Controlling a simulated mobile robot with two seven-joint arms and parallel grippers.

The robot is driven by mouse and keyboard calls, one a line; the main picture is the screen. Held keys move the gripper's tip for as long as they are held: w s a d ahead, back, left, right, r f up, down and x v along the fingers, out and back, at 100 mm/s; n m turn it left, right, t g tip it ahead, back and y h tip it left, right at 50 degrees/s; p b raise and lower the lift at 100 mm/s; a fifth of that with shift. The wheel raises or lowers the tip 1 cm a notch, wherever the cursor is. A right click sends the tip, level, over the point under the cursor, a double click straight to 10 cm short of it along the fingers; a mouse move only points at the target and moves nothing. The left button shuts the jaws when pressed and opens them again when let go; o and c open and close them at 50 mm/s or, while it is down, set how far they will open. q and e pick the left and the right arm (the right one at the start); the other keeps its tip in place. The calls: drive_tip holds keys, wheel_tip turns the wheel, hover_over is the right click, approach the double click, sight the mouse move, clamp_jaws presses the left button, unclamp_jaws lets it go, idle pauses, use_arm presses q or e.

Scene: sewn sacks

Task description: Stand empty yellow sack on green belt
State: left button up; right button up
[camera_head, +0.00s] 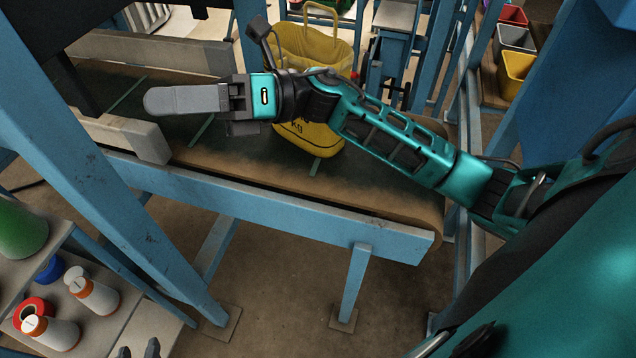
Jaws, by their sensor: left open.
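The yellow sack (312,48) stands upright near the right end of the dark green belt (215,135). Its mouth looks open and a handle loop rises above it. My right arm crosses in front and hides its middle; black print shows below the arm. My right gripper (185,98) is over the belt, left of the sack, with its fingers pointing left. Its fingers overlap from this side, so its opening is unclear. Only the dark tips of my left gripper (138,350) show at the bottom edge, apart from each other with nothing visible between them.
Blue frame posts and a rail (270,215) border the belt. Grey guide blocks (125,137) lie along its edges. A shelf at lower left holds white bottles (92,290), a red tape roll (33,312) and a green container (18,228). Coloured bins (515,70) stand at upper right.

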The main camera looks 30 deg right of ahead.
drive_tip(key=w+d+f+m+t+h, duration=0.1)
drive_tip(key=d+f+m+t+h, duration=0.3)
drive_tip(key=m, duration=0.6)
drive_tip(key=w+d+f+m+t+h, duration=0.1)
drive_tip(key=f+m+t+h, duration=0.5)
drive_tip(key=m, duration=0.5)
drive_tip(key=d+f+m+t+h, duration=0.3)
drive_tip(key=f+m+t, duration=0.3)
drive_tip(key=m, duration=0.4)
drive_tip(key=s+d+f+m+g+h, duration=0.2)
drive_tip(key=s+f+m, duration=0.4)
drive_tip(key=f, duration=0.3)
drive_tip(key=s+d+f+m+g+h, duration=0.2)
drive_tip(key=s+f+m+g+h, duration=0.2)
drive_tip(key=f, duration=0.6)
drive_tip(key=s+m+g, duration=0.1)
drive_tip(key=s+m, duration=0.1)
drive_tip(key=shift+s+d, duration=0.15)
drive_tip(key=shift+s, duration=0.15)
